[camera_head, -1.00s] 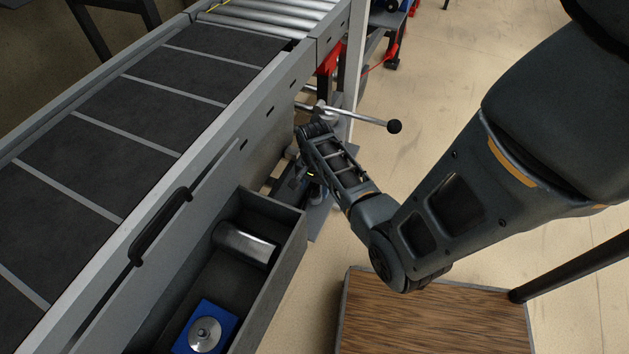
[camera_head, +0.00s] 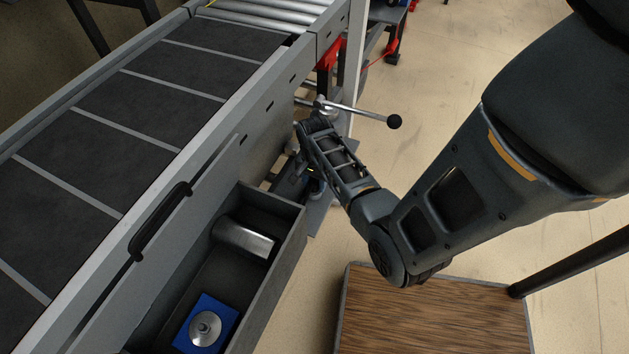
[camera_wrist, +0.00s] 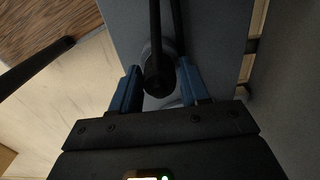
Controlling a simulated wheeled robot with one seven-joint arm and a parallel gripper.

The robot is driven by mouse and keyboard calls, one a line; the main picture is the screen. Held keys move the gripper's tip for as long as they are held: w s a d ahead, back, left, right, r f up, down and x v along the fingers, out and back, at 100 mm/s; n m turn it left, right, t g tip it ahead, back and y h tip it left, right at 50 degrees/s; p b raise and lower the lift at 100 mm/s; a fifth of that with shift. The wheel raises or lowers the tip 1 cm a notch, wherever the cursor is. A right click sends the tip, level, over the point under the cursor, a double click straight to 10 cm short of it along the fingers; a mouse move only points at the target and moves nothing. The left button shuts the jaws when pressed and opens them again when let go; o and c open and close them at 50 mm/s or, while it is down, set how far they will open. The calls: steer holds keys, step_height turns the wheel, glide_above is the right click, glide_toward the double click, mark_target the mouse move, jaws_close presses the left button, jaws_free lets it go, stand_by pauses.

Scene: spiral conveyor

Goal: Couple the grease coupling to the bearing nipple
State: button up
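My gripper (camera_head: 311,178) reaches down beside the conveyor's side; my wrist largely hides it in the head view. In the wrist view its two blue fingers (camera_wrist: 158,88) stand apart, one on each side of a dark rod (camera_wrist: 158,75) with a round end. A pale rounded part (camera_wrist: 150,100) shows behind the rod, between the fingers. I cannot tell whether the fingers touch either part. I cannot clearly identify the grease coupling or the bearing nipple in these views.
A lever with a black ball knob (camera_head: 394,122) sticks out just above my wrist. An open grey drawer (camera_head: 292,225) holds a metal cylinder (camera_head: 243,241) and a blue block with a metal disc (camera_head: 205,328). The conveyor (camera_head: 150,93) runs along the left. A wood-topped platform (camera_head: 435,310) stands below my arm.

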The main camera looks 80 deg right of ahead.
mark_target(315, 180)
steer(key=o, duration=0.3)
steer(key=shift+r, duration=3.9)
